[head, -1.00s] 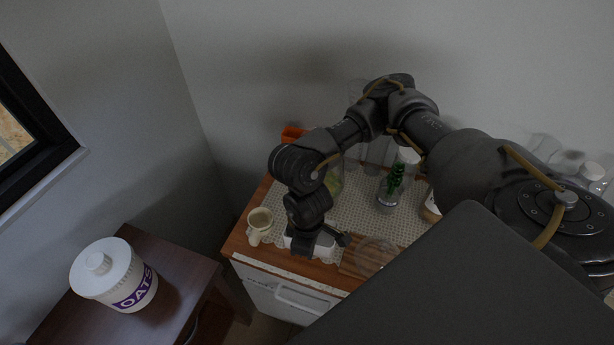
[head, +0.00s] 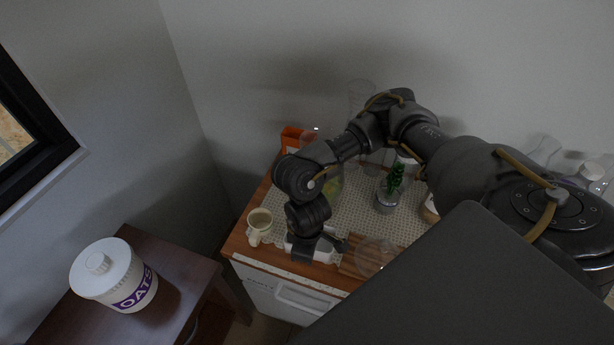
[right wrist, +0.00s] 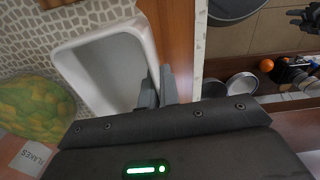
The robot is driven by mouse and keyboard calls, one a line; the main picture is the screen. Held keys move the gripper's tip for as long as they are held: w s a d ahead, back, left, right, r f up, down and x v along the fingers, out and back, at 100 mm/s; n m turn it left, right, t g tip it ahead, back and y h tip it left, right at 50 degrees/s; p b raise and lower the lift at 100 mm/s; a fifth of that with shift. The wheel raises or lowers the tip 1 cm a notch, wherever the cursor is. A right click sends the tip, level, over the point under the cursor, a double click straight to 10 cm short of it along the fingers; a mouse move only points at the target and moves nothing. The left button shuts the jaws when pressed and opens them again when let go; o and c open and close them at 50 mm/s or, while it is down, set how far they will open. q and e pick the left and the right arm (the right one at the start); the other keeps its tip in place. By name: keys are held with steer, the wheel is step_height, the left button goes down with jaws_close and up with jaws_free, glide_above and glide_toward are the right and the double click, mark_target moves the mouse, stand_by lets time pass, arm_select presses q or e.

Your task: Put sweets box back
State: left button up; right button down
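A white open-topped box (right wrist: 148,35) with rounded corners, probably the sweets box, fills much of the right wrist view. Its grey inside looks empty. In the head view the white box (head: 322,254) shows partly behind my right gripper (head: 318,250), near the front edge of the cabinet top. In the wrist view my right gripper's fingers (right wrist: 160,88) are close together at the box's side wall, one inside and one outside, and look closed on it. Whether the box rests on the top or is slightly raised I cannot tell.
A cream mug (head: 260,222) stands left of the box. A wooden board (head: 355,262) and a clear glass (head: 374,255) are to its right. A plant jar (head: 388,196) and an orange box (head: 291,139) stand behind. An oats jar (head: 115,275) is on the side table.

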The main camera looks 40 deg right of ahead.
steer(key=shift+f, duration=0.55)
steer(key=c, duration=1)
jaws_free()
steer(key=shift+r, duration=0.15)
steer(key=shift+r, duration=6.9)
